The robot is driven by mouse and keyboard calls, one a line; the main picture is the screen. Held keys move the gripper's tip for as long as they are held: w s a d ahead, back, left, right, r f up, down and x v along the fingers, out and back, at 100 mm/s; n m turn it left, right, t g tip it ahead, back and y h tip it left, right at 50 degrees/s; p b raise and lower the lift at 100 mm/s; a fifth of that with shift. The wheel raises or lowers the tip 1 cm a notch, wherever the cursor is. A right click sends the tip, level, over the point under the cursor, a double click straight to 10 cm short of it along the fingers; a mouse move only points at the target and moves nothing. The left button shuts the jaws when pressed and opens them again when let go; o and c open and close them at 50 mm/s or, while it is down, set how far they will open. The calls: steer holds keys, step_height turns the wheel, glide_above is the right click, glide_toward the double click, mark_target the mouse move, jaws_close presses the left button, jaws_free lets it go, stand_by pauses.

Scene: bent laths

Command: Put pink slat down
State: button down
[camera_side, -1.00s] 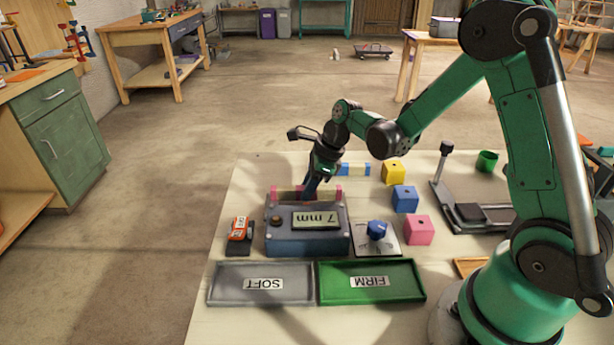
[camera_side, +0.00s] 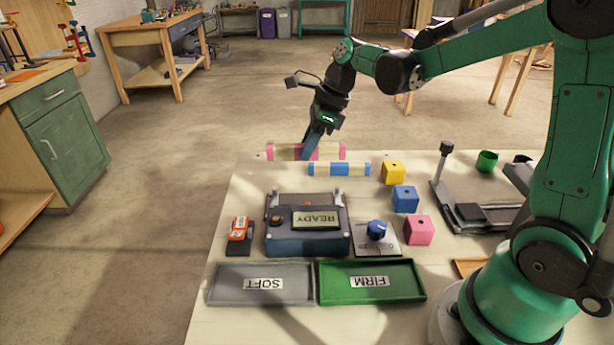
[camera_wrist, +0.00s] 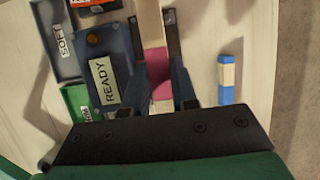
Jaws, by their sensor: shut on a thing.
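The pink slat (camera_side: 280,152), pale wood with pink ends and a pink middle, is level in the side view, near the table's far edge. My gripper (camera_side: 309,150) is shut on its pink middle. In the wrist view the slat (camera_wrist: 152,22) runs up from between my fingers (camera_wrist: 162,86); its lower end is hidden by my gripper. It appears to be held above the table, but the exact gap cannot be told.
A blue-banded slat (camera_side: 350,169) lies just nearer and right. The bending tester (camera_side: 306,242) shows READY, its two posts empty. SOFT (camera_side: 240,292) and FIRM (camera_side: 345,292) trays are empty in front. Yellow (camera_side: 393,172), blue (camera_side: 404,199) and pink (camera_side: 419,230) blocks stand right.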

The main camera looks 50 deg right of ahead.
step_height(320, 180, up, 10)
glide_above(257, 284)
steer(key=f, duration=1)
steer(key=s+d+f, duration=0.1)
steer(key=f, duration=0.4)
steer(key=shift+f, duration=2.65)
steer(key=c, duration=0.7)
jaws_free()
steer(key=shift+f, duration=0.15)
